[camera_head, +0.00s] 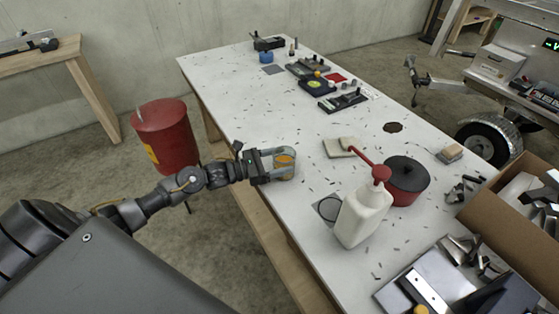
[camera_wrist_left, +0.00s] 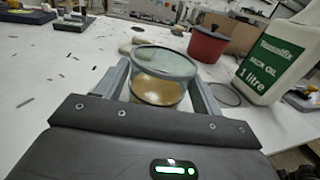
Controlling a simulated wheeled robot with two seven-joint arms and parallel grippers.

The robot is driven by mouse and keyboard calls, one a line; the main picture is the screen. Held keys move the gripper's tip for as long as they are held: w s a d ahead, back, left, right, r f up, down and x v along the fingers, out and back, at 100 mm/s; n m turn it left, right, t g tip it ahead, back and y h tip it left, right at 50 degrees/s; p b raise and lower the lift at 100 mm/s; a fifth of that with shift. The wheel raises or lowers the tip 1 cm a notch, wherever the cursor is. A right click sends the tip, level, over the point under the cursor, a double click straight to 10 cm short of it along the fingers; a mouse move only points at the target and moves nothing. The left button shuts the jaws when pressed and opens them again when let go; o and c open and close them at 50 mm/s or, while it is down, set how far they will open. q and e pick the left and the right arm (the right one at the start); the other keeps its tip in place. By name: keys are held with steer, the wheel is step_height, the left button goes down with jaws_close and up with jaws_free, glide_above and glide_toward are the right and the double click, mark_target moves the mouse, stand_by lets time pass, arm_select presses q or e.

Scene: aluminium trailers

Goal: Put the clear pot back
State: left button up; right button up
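The clear pot (camera_head: 284,160) is a small round see-through jar with amber contents. It is between the two fingers of my left gripper (camera_head: 290,164), at the table's left edge. In the left wrist view the pot (camera_wrist_left: 158,88) shows a grey rim and both fingers lie close along its sides, shut on it. I cannot tell whether its base touches the table. A dark ring outline (camera_head: 328,209) is on the white tabletop, left of the white bottle; it also shows in the left wrist view (camera_wrist_left: 224,95). My right gripper is not in view.
The white oil bottle (camera_head: 362,215) with a red pump stands beside the ring, with a red pot (camera_head: 407,182) behind it. Folded cloths (camera_head: 340,147) lie beyond my gripper. A cardboard box (camera_head: 510,200) is at right. A red bin (camera_head: 165,135) stands left of the table (camera_head: 225,100).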

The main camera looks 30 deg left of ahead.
arm_select(q)
steer(key=shift+o, duration=1.3)
steer(key=shift+r, duration=0.1)
steer(key=shift+s+a, duration=0.15)
steer(key=shift+s, duration=0.05)
steer(key=b+v, duration=0.3)
steer(key=v, duration=0.8)
steer(key=shift+s+a, duration=0.15)
steer(key=shift+a, duration=0.05)
